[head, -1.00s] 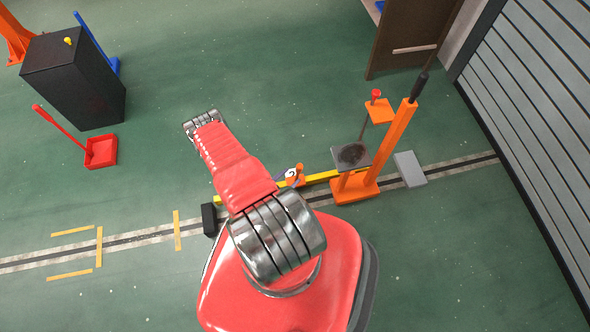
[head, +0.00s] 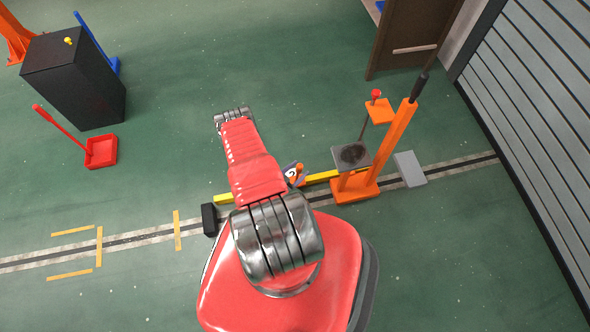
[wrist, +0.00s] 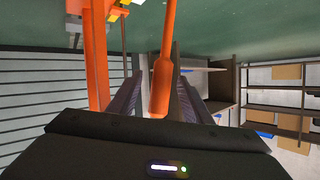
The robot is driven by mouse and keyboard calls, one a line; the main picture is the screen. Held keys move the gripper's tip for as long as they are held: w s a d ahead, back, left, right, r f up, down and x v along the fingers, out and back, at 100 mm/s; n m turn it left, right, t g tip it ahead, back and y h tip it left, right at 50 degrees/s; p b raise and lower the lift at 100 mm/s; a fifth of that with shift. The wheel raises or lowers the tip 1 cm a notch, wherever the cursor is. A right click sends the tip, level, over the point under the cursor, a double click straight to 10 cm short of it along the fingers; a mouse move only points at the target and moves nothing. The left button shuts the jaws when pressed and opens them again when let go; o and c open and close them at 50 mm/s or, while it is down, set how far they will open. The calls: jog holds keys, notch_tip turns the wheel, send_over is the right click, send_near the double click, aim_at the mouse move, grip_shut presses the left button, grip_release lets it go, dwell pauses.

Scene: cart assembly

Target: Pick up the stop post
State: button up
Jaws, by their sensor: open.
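An orange post, seemingly the stop post (wrist: 160,85), shows in the wrist view. It is thicker towards me and narrows to a slim rod away from me. My gripper (wrist: 154,88) is open, with one dark finger on each side of the post in the picture. I cannot tell whether the post is fully between the fingers or beyond them, and I see no contact. In the head view my red arm hides most of the space around it and I cannot make out the gripper clearly. A small orange upright piece (head: 299,173) shows just right of the arm.
The tall orange stand (head: 388,145) with a dark plate (head: 352,156) is on the right, by the floor track; its post also shows left in the wrist view (wrist: 96,60). A grey block (head: 409,169) lies beside it. A yellow bar (head: 322,177) runs along the track.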

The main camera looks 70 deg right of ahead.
jog(key=x, duration=0.5)
jog(key=shift+w+d, duration=0.1)
jog(key=shift+d, duration=0.1)
jog(key=shift+c, duration=0.6)
jog(key=c, duration=1)
grip_shut()
jog(key=shift+w+d+r, duration=0.1)
jog(key=shift+r, duration=0.05)
